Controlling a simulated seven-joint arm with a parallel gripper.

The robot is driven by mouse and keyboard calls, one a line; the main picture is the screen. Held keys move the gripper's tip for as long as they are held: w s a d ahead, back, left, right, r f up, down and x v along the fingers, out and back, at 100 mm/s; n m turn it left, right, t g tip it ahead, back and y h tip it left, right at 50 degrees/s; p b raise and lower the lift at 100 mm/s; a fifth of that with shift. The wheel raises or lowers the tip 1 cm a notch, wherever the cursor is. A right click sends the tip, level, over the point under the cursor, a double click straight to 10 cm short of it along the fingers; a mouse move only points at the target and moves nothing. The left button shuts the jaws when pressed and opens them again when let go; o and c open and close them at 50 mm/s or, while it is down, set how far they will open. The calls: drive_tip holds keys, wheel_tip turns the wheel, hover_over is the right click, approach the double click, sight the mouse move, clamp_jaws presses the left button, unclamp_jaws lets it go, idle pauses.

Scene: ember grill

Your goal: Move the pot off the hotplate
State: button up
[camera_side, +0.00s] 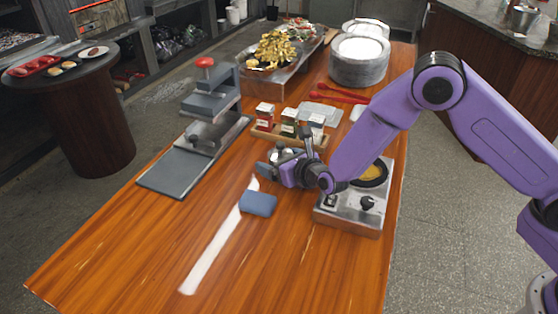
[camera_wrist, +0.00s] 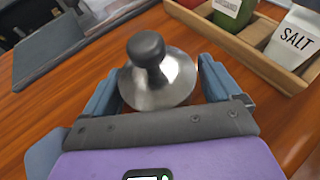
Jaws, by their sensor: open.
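The hotplate (camera_side: 346,212) is a steel box with a dark knob, near the right edge of the wooden table. A dark ring with a yellow middle (camera_side: 372,172) shows on its top, partly behind my arm; I cannot tell whether this is the pot or the burner. My gripper (camera_side: 270,161) is left of the hotplate, low over the table. In the wrist view, my gripper (camera_wrist: 160,74) is open, with its blue-grey fingers on either side of a domed metal lid (camera_wrist: 172,88) with a black knob. What is under the lid is hidden.
A wooden rack (camera_side: 290,137) of spice boxes stands just behind the lid. A press with a red knob (camera_side: 205,63) is at left, a blue-grey pad (camera_side: 258,203) in front of my gripper. A plate stack (camera_side: 358,70) stands at the back. The front table is clear.

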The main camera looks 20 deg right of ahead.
drive_tip(key=shift+r, duration=0.1)
drive_tip(key=v, duration=0.3)
drive_tip(key=shift+r, duration=0.4)
wheel_tip(320, 180, up, 6)
drive_tip(key=shift+r, duration=0.1)
